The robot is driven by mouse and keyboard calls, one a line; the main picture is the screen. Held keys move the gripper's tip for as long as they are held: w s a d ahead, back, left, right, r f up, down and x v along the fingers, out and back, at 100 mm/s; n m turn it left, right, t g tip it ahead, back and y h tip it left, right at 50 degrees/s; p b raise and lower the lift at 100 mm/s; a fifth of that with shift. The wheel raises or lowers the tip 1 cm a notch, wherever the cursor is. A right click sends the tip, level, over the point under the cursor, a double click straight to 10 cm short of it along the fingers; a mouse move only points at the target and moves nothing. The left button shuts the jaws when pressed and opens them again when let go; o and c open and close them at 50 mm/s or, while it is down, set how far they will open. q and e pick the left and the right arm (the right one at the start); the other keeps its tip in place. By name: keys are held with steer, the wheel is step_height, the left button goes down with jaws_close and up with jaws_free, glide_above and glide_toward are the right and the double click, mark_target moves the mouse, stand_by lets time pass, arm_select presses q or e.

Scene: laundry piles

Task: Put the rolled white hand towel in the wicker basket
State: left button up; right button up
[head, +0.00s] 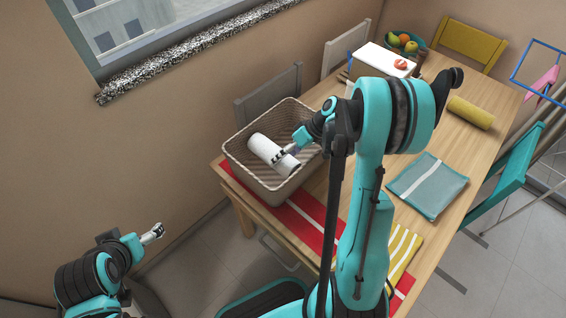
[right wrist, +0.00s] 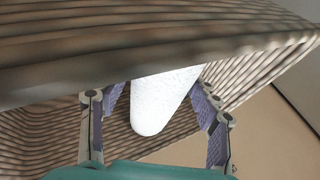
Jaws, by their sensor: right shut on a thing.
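The rolled white hand towel (head: 264,147) is within the walls of the wicker basket (head: 236,163), slanting across it. I cannot tell whether it touches the basket floor. My right gripper (head: 284,156) reaches into the basket and is shut on the near right end of the towel. In the right wrist view the towel (right wrist: 162,98) sits between the two fingers, with woven basket wall (right wrist: 150,45) around it. My left gripper (head: 153,234) is low at the left, away from the table and over the floor; its finger opening is too small to judge.
The basket stands at the wooden table's (head: 475,150) left end, partly over a red striped cloth (head: 300,232). Chairs surround the table.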

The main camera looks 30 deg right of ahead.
steer(key=shift+f, duration=0.95)
steer(key=shift+r, duration=0.1)
steer(key=shift+f+b, duration=0.6)
steer(key=shift+b, duration=0.2)
steer(key=o, duration=1.3)
